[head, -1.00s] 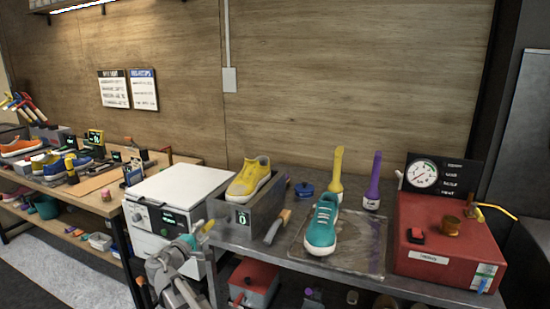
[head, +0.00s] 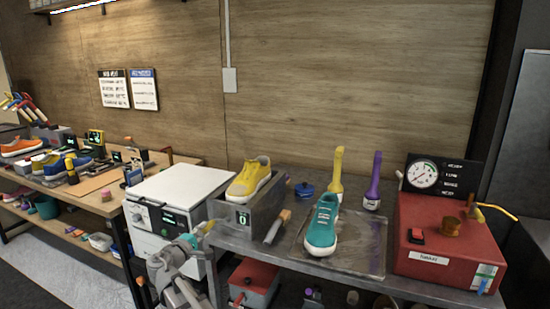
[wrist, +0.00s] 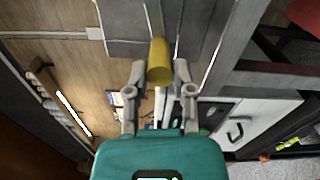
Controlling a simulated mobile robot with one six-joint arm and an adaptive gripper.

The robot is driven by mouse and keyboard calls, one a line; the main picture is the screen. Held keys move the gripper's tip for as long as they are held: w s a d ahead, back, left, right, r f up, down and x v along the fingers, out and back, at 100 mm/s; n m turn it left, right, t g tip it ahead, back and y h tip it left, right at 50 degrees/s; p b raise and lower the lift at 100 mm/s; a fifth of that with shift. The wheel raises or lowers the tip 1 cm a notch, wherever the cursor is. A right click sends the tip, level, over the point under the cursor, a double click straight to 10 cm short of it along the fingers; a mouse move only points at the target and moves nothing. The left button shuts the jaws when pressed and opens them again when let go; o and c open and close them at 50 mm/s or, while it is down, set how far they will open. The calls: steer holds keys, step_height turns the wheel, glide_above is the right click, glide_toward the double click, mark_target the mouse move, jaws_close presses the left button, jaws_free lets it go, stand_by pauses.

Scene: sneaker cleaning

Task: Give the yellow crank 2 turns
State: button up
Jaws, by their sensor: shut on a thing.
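The yellow crank handle (wrist: 159,58) is a short cylinder between my two fingertips in the wrist view. My gripper (wrist: 160,74) is shut on it. In the head view my gripper (head: 201,233) is at the left front of the grey box (head: 262,217), and only a small bit of the yellow handle (head: 209,226) shows. The rest of the crank is hidden. The box holds a yellow sneaker (head: 249,179), and the small green display (head: 242,218) on its front seems to read 0.
A white machine (head: 170,215) stands close behind my gripper, to the left. On the metal table are a brush (head: 277,227), a teal sneaker (head: 322,226) on a tray (head: 365,262), two bottles and a red gauge unit (head: 430,240). A red-lidded box (head: 254,277) is below.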

steer(key=shift+r+p, duration=0.75)
steer(key=shift+r, duration=0.15)
steer(key=shift+d+r+p, duration=0.1)
steer(key=shift+r+p, duration=0.25)
steer(key=shift+p, duration=0.05)
steer(key=shift+s+d+r+p, duration=0.1)
steer(key=shift+d+r+p, duration=0.05)
steer(key=shift+r+p, duration=0.3)
steer(key=shift+r, duration=0.1)
steer(key=shift+s+d+r+p, duration=0.2)
steer(key=shift+d+r+p, duration=0.25)
steer(key=shift+r+p, duration=0.2)
steer(key=shift+d, duration=0.1)
